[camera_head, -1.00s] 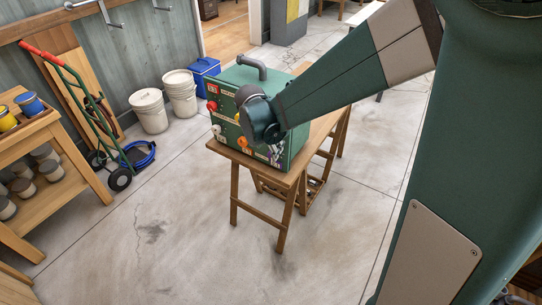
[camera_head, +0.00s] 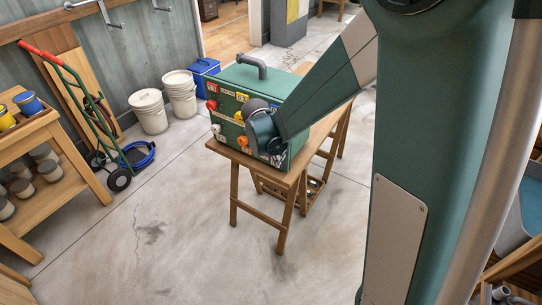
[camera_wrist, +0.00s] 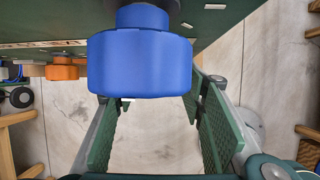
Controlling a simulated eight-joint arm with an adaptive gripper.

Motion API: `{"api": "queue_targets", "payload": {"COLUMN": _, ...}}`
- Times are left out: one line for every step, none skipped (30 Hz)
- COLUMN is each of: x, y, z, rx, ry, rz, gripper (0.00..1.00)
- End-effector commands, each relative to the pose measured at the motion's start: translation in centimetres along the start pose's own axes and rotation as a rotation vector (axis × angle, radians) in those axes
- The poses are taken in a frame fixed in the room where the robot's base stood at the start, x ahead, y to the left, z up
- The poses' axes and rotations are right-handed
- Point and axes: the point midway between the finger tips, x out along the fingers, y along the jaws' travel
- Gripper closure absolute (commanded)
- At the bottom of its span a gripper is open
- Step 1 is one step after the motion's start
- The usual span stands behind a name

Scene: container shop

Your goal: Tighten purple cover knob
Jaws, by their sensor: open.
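The green box (camera_head: 250,80) stands on the wooden workbench, with several coloured knobs and labels on its front. In the wrist view a large blue knob (camera_wrist: 140,65) on a short stem sticks out from the green panel. My gripper (camera_wrist: 153,108) is open, its two green ridged fingers on either side below the blue knob, not closed on it. An orange knob (camera_wrist: 62,72) is to the left; the head view shows it too (camera_head: 242,142). I cannot make out a purple knob clearly; my wrist hides part of the box front in the head view.
Red (camera_head: 211,105) and white (camera_head: 217,130) knobs are on the box's left side of the front. The wooden bench (camera_head: 222,149) has its edge just below the box. White buckets (camera_head: 149,110) and a hand truck (camera_head: 75,85) stand left. The floor in front is clear.

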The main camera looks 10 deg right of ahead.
Motion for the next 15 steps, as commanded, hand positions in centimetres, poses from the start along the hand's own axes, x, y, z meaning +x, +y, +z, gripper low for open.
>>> {"api": "queue_targets", "payload": {"x": 0.11, "y": 0.01, "z": 0.01, "rx": 0.0, "ry": 0.0, "rz": 0.0, "gripper": 0.59}}
{"api": "queue_targets", "payload": {"x": 0.14, "y": 0.01, "z": 0.01, "rx": 0.0, "ry": 0.0, "rz": 0.0, "gripper": 0.59}}
{"api": "queue_targets", "payload": {"x": 0.16, "y": 0.01, "z": 0.01, "rx": 0.0, "ry": 0.0, "rz": 0.0, "gripper": 0.59}}
{"api": "queue_targets", "payload": {"x": 0.16, "y": 0.01, "z": 0.01, "rx": 0.0, "ry": 0.0, "rz": 0.0, "gripper": 0.59}}
{"api": "queue_targets", "payload": {"x": 0.16, "y": 0.01, "z": 0.01, "rx": 0.0, "ry": 0.0, "rz": 0.0, "gripper": 0.59}}
{"api": "queue_targets", "payload": {"x": 0.16, "y": 0.02, "z": 0.01, "rx": 0.0, "ry": 0.0, "rz": 0.0, "gripper": 0.59}}
{"api": "queue_targets", "payload": {"x": 0.15, "y": 0.02, "z": 0.01, "rx": 0.0, "ry": 0.0, "rz": 0.0, "gripper": 0.59}}
{"api": "queue_targets", "payload": {"x": 0.15, "y": 0.02, "z": 0.01, "rx": 0.0, "ry": 0.0, "rz": 0.0, "gripper": 0.59}}
{"api": "queue_targets", "payload": {"x": 0.15, "y": 0.02, "z": 0.01, "rx": 0.0, "ry": 0.0, "rz": 0.0, "gripper": 0.59}}
{"api": "queue_targets", "payload": {"x": 0.15, "y": 0.02, "z": 0.01, "rx": 0.0, "ry": 0.0, "rz": 0.0, "gripper": 0.59}}
{"api": "queue_targets", "payload": {"x": 0.15, "y": 0.02, "z": 0.01, "rx": 0.0, "ry": 0.0, "rz": 0.0, "gripper": 0.63}}
{"api": "queue_targets", "payload": {"x": 0.15, "y": 0.02, "z": 0.01, "rx": 0.0, "ry": 0.0, "rz": 0.0, "gripper": 0.68}}
{"api": "queue_targets", "payload": {"x": 0.15, "y": 0.02, "z": 0.01, "rx": 0.0, "ry": 0.0, "rz": 0.0, "gripper": 0.72}}
{"api": "queue_targets", "payload": {"x": 0.15, "y": 0.02, "z": 0.0, "rx": 0.0, "ry": 0.0, "rz": 0.0, "gripper": 0.76}}
{"api": "queue_targets", "payload": {"x": 0.15, "y": 0.02, "z": 0.01, "rx": 0.0, "ry": 0.0, "rz": 0.0, "gripper": 0.81}}
